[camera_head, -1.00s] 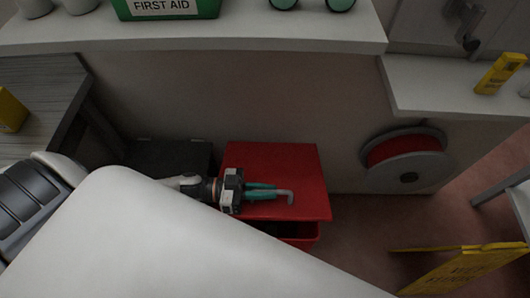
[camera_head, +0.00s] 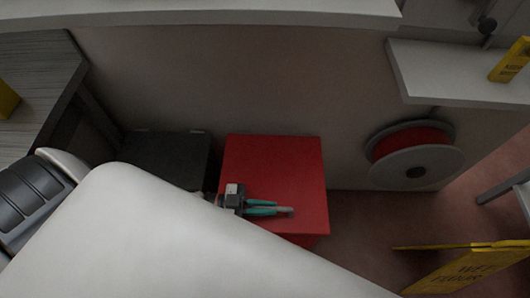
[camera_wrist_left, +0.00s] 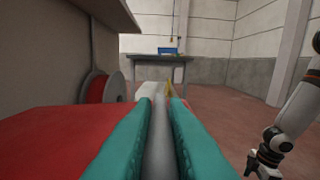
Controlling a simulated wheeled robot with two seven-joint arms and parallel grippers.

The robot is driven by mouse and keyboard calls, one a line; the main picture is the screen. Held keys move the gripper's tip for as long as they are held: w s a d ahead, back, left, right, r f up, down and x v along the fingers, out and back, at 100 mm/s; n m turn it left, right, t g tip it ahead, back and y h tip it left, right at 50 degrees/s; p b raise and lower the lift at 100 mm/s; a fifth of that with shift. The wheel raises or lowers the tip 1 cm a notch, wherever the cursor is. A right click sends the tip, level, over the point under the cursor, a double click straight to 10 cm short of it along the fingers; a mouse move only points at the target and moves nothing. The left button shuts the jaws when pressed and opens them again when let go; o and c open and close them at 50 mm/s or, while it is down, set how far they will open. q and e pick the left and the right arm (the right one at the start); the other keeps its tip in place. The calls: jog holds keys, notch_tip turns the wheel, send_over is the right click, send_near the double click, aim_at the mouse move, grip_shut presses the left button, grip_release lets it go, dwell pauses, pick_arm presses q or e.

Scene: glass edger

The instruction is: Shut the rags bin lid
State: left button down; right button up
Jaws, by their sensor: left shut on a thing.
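The red bin (camera_head: 312,242) stands on the floor against the wall. Its flat red lid (camera_head: 275,160) lies over it, with a little of the bin's front showing below the lid edge; I cannot tell whether it is fully seated. The lid also shows in the left wrist view (camera_wrist_left: 50,140). My left gripper (camera_head: 288,210), with teal fingers, is over the lid's front half. It is shut on a grey bar (camera_wrist_left: 158,145) between the fingers, probably the lid's handle. My right gripper (camera_wrist_left: 268,158) shows small at the right of the left wrist view; its jaw state is unclear.
A dark bin (camera_head: 165,158) stands left of the red one. A hose reel (camera_head: 416,155) is on the wall to the right, under a shelf (camera_head: 455,80). A yellow wet floor sign (camera_head: 470,270) stands at front right. My white arm hides the lower left.

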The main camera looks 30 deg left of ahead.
pick_arm(q)
jog(key=c, duration=1.5)
grip_release()
jog(key=shift+o, duration=0.2)
jog(key=shift+a, duration=0.1)
jog(key=v, duration=0.7)
jog(key=shift+s+a+b, duration=0.1)
jog(key=shift+a+b, duration=0.1)
jog(key=shift+b, duration=0.2)
